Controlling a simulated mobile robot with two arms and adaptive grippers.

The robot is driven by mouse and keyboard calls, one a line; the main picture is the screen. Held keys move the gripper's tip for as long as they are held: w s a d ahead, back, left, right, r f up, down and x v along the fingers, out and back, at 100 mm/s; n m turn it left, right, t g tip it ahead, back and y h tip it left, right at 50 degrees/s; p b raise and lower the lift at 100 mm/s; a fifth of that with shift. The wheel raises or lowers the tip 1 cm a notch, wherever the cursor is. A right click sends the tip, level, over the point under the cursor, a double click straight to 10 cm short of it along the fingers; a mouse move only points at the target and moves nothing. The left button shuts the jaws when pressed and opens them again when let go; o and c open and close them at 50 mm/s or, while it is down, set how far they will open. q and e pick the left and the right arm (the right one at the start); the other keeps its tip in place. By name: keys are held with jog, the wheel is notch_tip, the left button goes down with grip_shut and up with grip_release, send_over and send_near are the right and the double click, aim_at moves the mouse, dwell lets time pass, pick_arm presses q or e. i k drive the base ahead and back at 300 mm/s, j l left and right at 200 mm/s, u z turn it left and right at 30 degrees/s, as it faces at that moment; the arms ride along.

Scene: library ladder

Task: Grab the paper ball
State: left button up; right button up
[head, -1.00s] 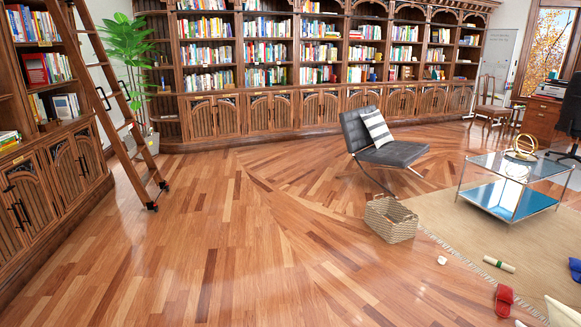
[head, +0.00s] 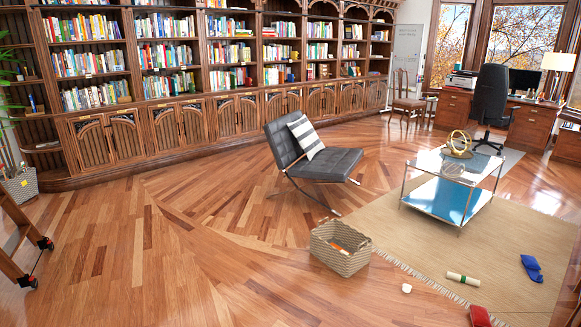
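A small white crumpled thing that looks like the paper ball (head: 407,288) lies on the wood floor in the lower right of the head view. It is just off the fringed edge of the rug, to the right of and nearer than the woven basket (head: 341,248). Neither of my grippers shows in the head view.
A black lounge chair (head: 312,160) stands behind the basket. A ladder (head: 20,240) stands far left. The wood floor between is clear.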

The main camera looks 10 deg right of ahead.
aim_at(407, 288)
jog(key=i+z, duration=0.65)
jog(key=z, duration=0.15)
jog(key=i+j+z, duration=0.5)
jog(key=z, duration=0.25)
jog(key=i+j+z, duration=0.2)
jog(key=i, duration=0.3)
jog(key=i+j+z, duration=0.15)
jog(key=i, duration=0.3)
jog(key=i+j+z, duration=0.2)
jog(key=i+j, duration=0.2)
jog(key=i, duration=0.05)
